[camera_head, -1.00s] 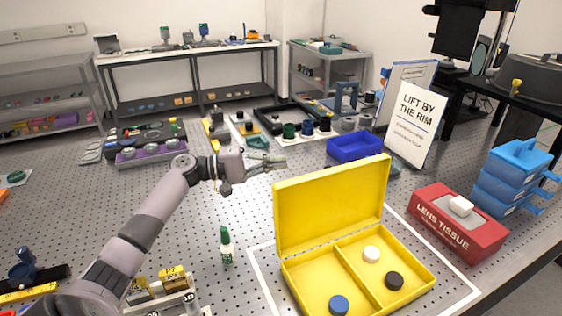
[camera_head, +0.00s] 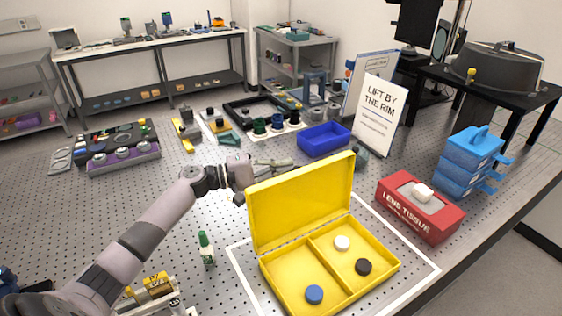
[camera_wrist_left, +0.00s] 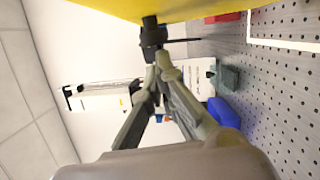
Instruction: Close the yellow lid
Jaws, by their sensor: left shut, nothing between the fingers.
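The yellow lid (camera_head: 302,203) stands upright, hinged along the back edge of the yellow box (camera_head: 374,277). My right gripper is out of view.
A white outline surrounds the box. The red lens tissue box (camera_head: 420,209) stands to its right and a small green-capped bottle (camera_head: 207,250) to its left. A blue bin (camera_head: 324,140) and a "LIFT BY THE RIM" sign (camera_head: 376,115) are behind the lid.

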